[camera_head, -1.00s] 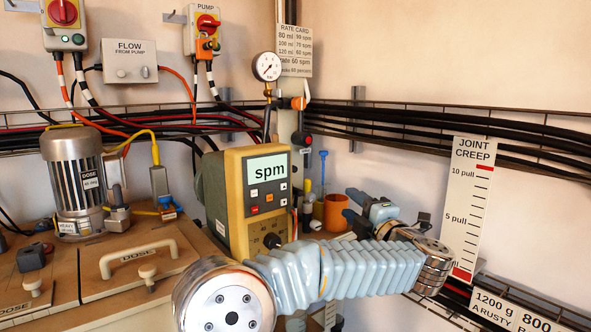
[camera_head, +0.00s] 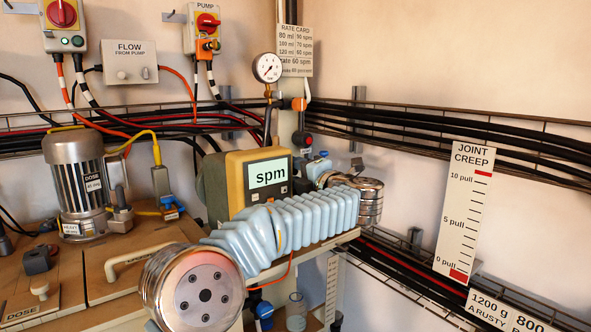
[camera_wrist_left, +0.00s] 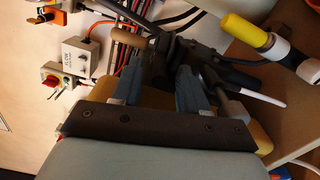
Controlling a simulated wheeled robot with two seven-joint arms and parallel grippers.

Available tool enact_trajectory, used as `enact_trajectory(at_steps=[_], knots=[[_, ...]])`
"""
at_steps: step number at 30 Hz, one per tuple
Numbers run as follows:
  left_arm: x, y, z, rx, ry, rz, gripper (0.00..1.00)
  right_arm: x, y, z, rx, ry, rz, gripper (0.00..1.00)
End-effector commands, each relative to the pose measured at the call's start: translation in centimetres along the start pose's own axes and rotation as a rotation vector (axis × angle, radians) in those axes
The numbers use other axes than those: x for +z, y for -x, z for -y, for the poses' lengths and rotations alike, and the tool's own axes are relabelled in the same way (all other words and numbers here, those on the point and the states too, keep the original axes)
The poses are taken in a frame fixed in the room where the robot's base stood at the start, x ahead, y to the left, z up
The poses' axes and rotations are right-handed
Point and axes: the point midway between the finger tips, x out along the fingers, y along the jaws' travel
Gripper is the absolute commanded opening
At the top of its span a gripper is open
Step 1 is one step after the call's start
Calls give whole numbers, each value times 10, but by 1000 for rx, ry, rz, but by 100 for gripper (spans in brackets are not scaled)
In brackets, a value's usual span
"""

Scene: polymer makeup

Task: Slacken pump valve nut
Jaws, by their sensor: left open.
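The yellow pump unit (camera_head: 237,190) with an "spm" display stands at centre in the head view. My left arm crosses in front of its lower part, and its wrist hides the right side. My left gripper (camera_head: 318,166) is beside the pump's right edge. In the left wrist view my left gripper (camera_wrist_left: 160,88) has its two blue fingers apart, with a dark fitting (camera_wrist_left: 178,58) at and just beyond their tips. I cannot tell whether they touch it. I cannot clearly make out the valve nut. My right gripper is not in view.
A pressure gauge (camera_head: 267,67) and a vertical pipe stand behind the pump. A silver motor (camera_head: 78,180) stands at left. Cable trays run along the walls. A "JOINT CREEP" scale (camera_head: 464,210) hangs at right. A yellow-topped part (camera_wrist_left: 240,28) is near the gripper in the wrist view.

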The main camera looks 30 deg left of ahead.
Motion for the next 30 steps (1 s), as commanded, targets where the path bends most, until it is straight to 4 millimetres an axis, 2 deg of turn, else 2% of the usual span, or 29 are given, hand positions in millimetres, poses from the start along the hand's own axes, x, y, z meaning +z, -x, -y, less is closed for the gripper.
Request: enact_trajectory(at_steps=[9,18,30], knots=[[0,-4,0,0,0,0,43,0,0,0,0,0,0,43],[0,-3,0,0,0,0,0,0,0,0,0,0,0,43],[0,-3,1,1,0,-8,0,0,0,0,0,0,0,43]])
